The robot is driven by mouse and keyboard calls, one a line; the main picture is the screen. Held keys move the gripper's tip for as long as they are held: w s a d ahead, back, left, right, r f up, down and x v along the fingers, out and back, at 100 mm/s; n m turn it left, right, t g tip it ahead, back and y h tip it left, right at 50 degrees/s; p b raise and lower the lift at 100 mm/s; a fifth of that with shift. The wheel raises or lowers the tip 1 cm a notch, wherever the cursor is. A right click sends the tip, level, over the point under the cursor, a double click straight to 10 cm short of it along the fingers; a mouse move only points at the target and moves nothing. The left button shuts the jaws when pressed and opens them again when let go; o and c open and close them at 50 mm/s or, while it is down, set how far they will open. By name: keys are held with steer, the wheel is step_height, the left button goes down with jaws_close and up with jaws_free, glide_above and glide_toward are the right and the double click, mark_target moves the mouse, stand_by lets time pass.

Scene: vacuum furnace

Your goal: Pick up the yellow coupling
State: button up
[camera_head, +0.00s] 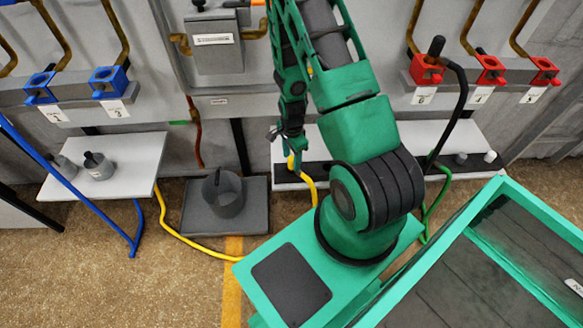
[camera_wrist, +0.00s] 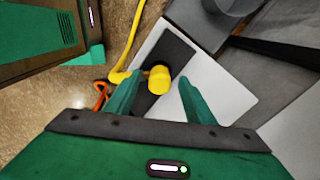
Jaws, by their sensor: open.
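The yellow coupling (camera_wrist: 158,79) shows in the wrist view as a short yellow cylinder on the end of a yellow hose (camera_wrist: 131,45). It is above or on a dark pad (camera_wrist: 177,48) on a white shelf (camera_wrist: 222,88). My gripper (camera_wrist: 159,84) is open, with one green finger on each side of the coupling and visible gaps between. How far the coupling is below the fingertips is hard to tell. In the head view my gripper (camera_head: 290,142) points down over the shelf, and a bit of the yellow coupling (camera_head: 291,161) shows just under it.
Blue couplings (camera_head: 107,83) sit at left and red ones (camera_head: 426,69) at right on the furnace panels. A grey cylinder (camera_head: 224,193) stands on a dark plate left of my gripper. A black hose (camera_head: 460,110) hangs at right. An orange hose loop (camera_wrist: 100,95) lies beside the left finger.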

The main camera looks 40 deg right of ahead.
steer(key=shift+f, duration=0.7)
jaws_close()
steer(key=shift+r, duration=0.15)
